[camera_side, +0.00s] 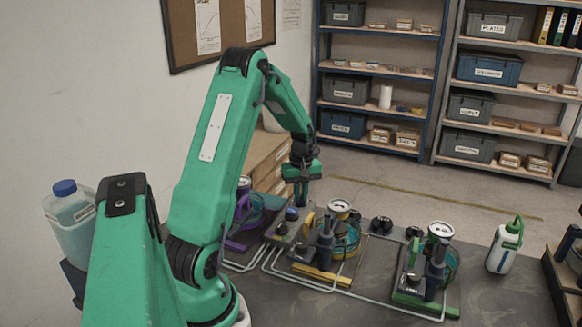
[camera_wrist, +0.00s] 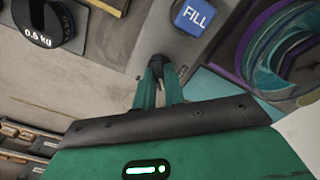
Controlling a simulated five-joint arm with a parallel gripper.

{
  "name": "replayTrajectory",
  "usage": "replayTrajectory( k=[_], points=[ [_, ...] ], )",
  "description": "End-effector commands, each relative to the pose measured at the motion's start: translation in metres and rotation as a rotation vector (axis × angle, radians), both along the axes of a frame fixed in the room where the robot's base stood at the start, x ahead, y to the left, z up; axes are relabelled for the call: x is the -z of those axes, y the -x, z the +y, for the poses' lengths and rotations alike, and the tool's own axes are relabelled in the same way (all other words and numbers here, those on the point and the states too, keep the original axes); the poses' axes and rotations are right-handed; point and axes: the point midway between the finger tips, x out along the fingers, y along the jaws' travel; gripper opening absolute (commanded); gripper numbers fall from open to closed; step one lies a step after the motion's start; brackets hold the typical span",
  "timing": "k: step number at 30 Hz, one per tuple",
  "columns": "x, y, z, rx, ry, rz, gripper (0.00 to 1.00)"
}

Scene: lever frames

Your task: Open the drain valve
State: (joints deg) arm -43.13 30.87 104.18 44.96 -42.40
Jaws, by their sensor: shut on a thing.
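My gripper (camera_side: 301,196) points down over a grey console (camera_side: 284,242) between the purple and yellow stations. In the wrist view its green fingers (camera_wrist: 160,72) are close together on a small dark piece (camera_wrist: 162,63) at the console. Most of that piece is hidden, and I cannot tell whether it is the drain valve's handle. A blue button marked FILL (camera_wrist: 193,16) is on the console just above right of the fingertips. No drain label is readable.
A purple station (camera_side: 238,240), a yellow station (camera_side: 318,274) and a green station (camera_side: 425,303) carry vessels and gauges, linked by pale pipes. A white bottle (camera_side: 504,249) with a green top stands at right. Shelves (camera_side: 385,75) stand behind, apart from the bench.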

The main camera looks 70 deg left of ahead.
Motion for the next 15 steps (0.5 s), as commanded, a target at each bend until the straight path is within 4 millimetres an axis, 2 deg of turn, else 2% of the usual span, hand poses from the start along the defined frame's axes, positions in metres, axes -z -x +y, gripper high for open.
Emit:
replayTrajectory(
  k=[6, 15],
  points=[
    [-0.0011, 0.0, 0.0, 0.197, 0.0, 0.0, 0.0],
    [-0.0012, 0.0, 0.0, 0.392, 0.0, 0.0, 0.0]
  ],
)
